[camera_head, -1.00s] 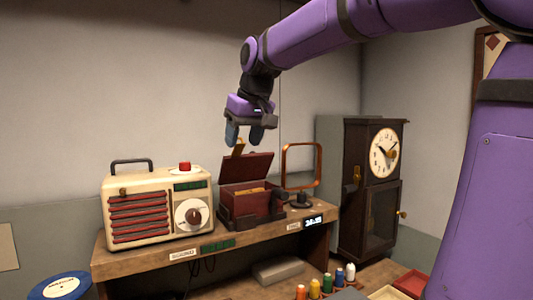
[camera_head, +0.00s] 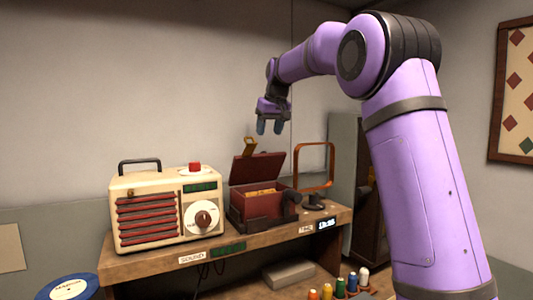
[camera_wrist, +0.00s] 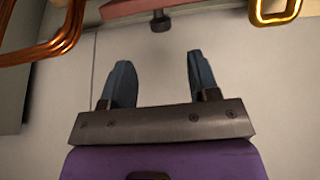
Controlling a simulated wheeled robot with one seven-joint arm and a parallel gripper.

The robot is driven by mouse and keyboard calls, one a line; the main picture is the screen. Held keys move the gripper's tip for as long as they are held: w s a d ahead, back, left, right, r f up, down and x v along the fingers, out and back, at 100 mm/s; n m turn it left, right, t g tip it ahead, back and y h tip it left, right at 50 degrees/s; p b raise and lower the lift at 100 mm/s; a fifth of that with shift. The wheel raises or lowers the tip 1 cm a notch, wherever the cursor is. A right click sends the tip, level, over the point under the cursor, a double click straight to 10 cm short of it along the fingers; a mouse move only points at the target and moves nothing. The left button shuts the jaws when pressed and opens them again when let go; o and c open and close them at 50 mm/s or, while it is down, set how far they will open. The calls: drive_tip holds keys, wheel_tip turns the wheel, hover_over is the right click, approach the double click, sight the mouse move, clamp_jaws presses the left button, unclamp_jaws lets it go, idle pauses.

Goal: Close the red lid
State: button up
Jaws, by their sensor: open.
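The red lid (camera_head: 257,169) stands raised at the back of a dark red box (camera_head: 262,205) on the wooden counter. A gold handle (camera_head: 249,147) sits at its top edge. In the wrist view the red lid's edge (camera_wrist: 140,8) shows at the top, with the gold handle (camera_wrist: 275,12) at the upper right. My gripper (camera_head: 270,128) is above and slightly right of the lid, apart from it, fingers pointing down. In the wrist view my gripper (camera_wrist: 155,85) has its two fingers spread with nothing between them.
A cream radio (camera_head: 167,208) stands left of the box. An orange frame (camera_head: 315,165) on a dark base stands close on its right and shows in the wrist view (camera_wrist: 45,40). A dark clock cabinet (camera_head: 367,220) is partly hidden behind my arm.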

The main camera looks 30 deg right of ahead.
sight(256, 166)
drive_tip(key=x, duration=0.8)
drive_tip(key=shift+w+a+f, duration=0.1)
drive_tip(key=shift+w+f, duration=0.05)
drive_tip(key=shift+f, duration=0.25)
clamp_jaws()
